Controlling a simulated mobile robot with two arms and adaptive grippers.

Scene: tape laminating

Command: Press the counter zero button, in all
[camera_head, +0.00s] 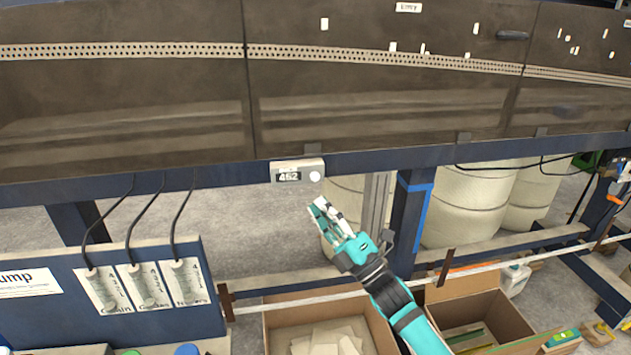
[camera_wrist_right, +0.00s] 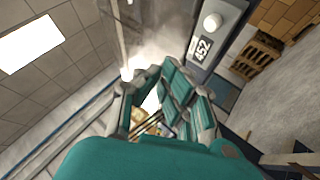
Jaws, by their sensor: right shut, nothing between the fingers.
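The counter (camera_head: 297,171) is a small light grey box on the dark blue beam, and its display reads 452. Its round white zero button (camera_head: 315,176) is at the right end of its face. In the right wrist view the counter (camera_wrist_right: 199,55) is at the upper right, tilted, with the button (camera_wrist_right: 212,21) near the top edge. My right gripper (camera_head: 320,205) is shut and empty, just below and slightly right of the button, apart from it. Its teal fingers (camera_wrist_right: 165,100) fill the middle of the wrist view. My left gripper is not in view.
A dark machine panel (camera_head: 380,105) spans above the beam. A blue panel (camera_head: 190,328) with cables stands at the lower left. Cardboard boxes (camera_head: 262,335) lie below my right arm. A post with blue tape (camera_head: 408,215) is right of the gripper.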

